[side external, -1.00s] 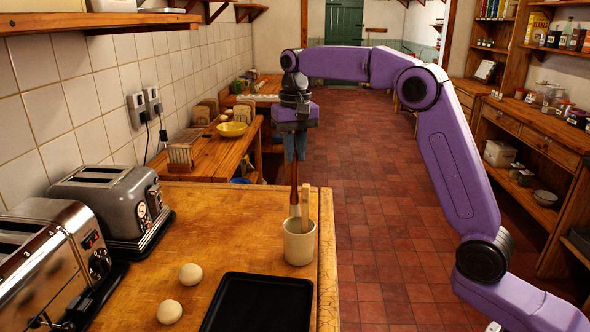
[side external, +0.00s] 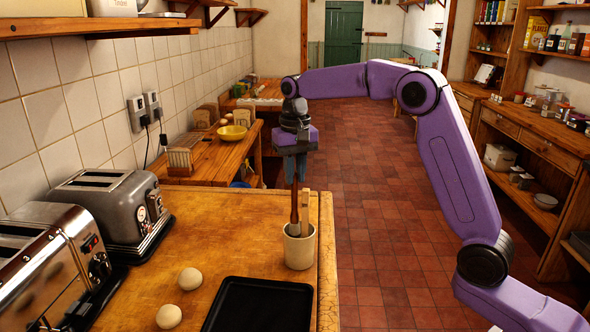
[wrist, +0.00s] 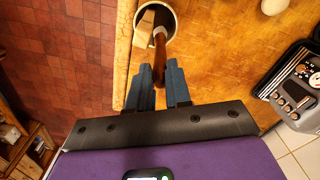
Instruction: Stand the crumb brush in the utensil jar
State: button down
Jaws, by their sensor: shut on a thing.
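The crumb brush (side external: 294,208), with a reddish-brown handle, hangs nearly upright from my gripper (side external: 296,182). Its lower end is inside the mouth of the cream utensil jar (side external: 299,252), hidden by the wall. The jar stands upright near the worktop's right edge and also holds a pale wooden utensil (side external: 305,210) beside the brush. In the wrist view, the blue fingers of my gripper (wrist: 165,80) are shut on the brush handle (wrist: 160,52), and the jar (wrist: 171,14) lies just beyond them. My gripper is above the jar rim.
A black tray (side external: 260,305) lies in front of the jar. Two pale round balls (side external: 190,279) rest to its left. Two toasters (side external: 115,210) stand along the tiled wall. The worktop's right edge (side external: 327,260) drops off close beside the jar.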

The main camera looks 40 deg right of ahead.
jog(key=shift+f, duration=0.15)
jog(key=c, duration=1.1)
grip_release()
jog(key=shift+o, duration=0.2)
notch_tip(320, 180, up, 13)
